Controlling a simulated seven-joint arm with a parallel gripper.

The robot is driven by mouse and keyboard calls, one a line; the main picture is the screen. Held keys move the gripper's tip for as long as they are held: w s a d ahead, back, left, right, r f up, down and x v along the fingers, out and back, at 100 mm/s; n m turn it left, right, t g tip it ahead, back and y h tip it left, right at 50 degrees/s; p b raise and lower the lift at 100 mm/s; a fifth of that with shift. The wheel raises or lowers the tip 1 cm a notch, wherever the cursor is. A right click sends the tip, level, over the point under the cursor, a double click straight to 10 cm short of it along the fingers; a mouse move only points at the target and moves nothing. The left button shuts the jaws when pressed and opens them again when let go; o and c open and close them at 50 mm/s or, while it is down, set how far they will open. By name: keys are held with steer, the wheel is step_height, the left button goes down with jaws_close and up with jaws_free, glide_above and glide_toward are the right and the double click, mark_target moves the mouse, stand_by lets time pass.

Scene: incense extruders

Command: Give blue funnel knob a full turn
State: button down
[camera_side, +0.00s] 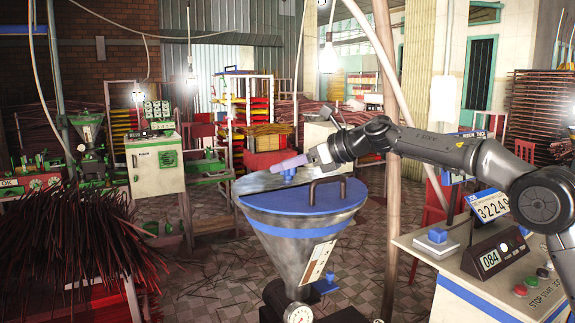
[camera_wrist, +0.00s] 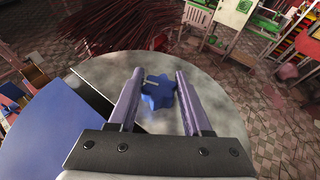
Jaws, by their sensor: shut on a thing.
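The blue funnel knob (camera_wrist: 158,92) is a lobed, star-shaped knob with a small pale mark on top. In the side view the knob (camera_side: 289,174) stands above the top of the large metal funnel (camera_side: 296,252), partly covered by my fingers. My gripper (camera_wrist: 159,74), with two purple fingers, is shut on the knob, one finger on each side. In the side view my gripper (camera_side: 287,164) reaches in from the right. The funnel has a blue lid section (camera_side: 290,202) with a dark handle (camera_side: 327,180). The exact finger contact is hard to see.
A control desk (camera_side: 497,255) with a number display and buttons stands at the right. A pile of dark incense sticks (camera_side: 80,240) is at the left. Gauges (camera_side: 298,313) sit below the funnel. A bulb (camera_side: 329,58) hangs above my arm. Tiled floor shows behind.

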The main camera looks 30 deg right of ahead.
steer(key=shift+m+t+h, duration=0.7)
steer(key=shift+m+h, duration=0.4)
steer(key=shift+m+h, duration=0.6)
steer(key=shift+h, duration=0.1)
steer(key=shift+c, duration=1.7)
jaws_free()
steer(key=v, duration=1.3)
steer(key=shift+s+d, duration=0.1)
steer(key=shift+s, duration=0.35)
